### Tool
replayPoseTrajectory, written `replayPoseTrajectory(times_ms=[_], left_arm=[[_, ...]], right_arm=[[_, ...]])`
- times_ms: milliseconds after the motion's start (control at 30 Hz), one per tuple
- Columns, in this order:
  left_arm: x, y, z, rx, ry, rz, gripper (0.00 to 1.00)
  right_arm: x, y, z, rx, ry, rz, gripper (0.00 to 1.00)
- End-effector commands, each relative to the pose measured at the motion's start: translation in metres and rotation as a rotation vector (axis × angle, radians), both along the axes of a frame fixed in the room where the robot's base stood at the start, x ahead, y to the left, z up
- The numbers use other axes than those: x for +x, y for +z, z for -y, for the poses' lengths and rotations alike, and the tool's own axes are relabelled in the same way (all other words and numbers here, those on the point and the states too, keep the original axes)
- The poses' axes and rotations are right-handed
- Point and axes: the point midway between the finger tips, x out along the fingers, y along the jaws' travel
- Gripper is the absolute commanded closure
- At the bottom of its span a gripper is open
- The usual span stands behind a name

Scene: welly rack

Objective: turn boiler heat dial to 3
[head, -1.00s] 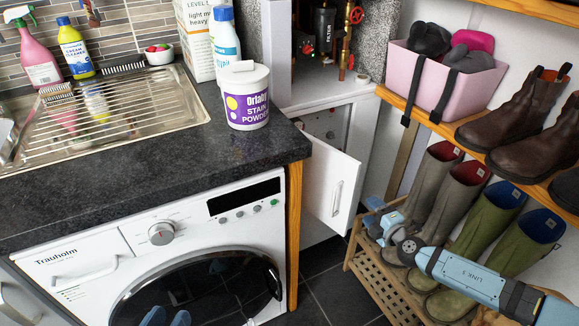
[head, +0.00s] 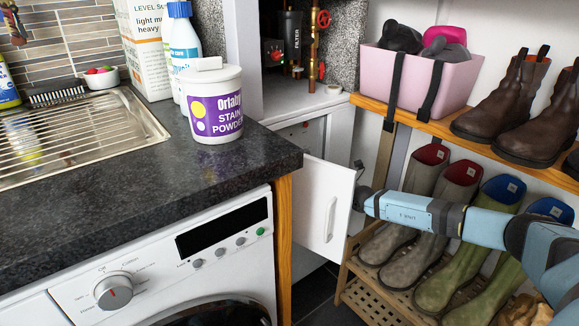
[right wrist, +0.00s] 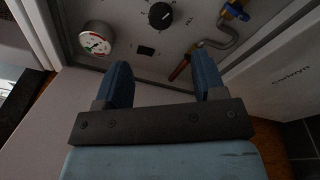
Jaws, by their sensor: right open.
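The boiler heat dial (right wrist: 160,15), a round black knob with a pale pointer mark, is on the grey boiler panel at the top of the right wrist view. Its setting is too small to read. My right gripper (right wrist: 163,82) is open and empty, its two blue fingers apart below the dial, not touching it. In the head view my right arm reaches in from the right, and its gripper is hidden behind the open white boiler door (head: 322,208). The panel shows only as a dim strip there. My left gripper is not in view.
A pressure gauge (right wrist: 97,40) is left of the dial. A blue-handled valve (right wrist: 236,10) and copper pipe are to its right. The door (right wrist: 275,80) stands open at the right. The worktop (head: 130,200) and welly rack (head: 385,300) flank the boiler.

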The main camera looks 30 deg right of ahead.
Motion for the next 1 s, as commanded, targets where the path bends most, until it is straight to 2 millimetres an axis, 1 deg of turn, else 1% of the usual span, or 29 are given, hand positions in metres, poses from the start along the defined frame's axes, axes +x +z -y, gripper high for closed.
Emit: replayPoseTrajectory(times_ms=[33, 133, 300, 400, 500, 700, 1000], left_arm=[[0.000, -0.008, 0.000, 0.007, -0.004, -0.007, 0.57], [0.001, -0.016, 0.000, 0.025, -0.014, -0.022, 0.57], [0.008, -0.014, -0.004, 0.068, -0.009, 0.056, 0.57], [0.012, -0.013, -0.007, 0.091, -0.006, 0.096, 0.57], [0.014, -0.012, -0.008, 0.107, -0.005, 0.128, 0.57], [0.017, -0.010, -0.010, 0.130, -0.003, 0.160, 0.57], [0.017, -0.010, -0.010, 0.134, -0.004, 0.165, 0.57]], right_arm=[[0.011, -0.002, -0.003, 0.002, 0.000, 0.004, 0.36], [0.032, -0.002, -0.008, 0.002, 0.000, 0.004, 0.36], [0.064, -0.003, -0.015, 0.001, 0.001, 0.004, 0.36], [0.080, -0.002, -0.018, 0.000, 0.000, 0.002, 0.36], [0.092, -0.002, -0.020, 0.000, 0.001, 0.002, 0.36], [0.105, 0.000, -0.023, 0.001, 0.002, 0.001, 0.36], [0.107, 0.000, -0.023, 0.001, 0.001, 0.000, 0.36]])
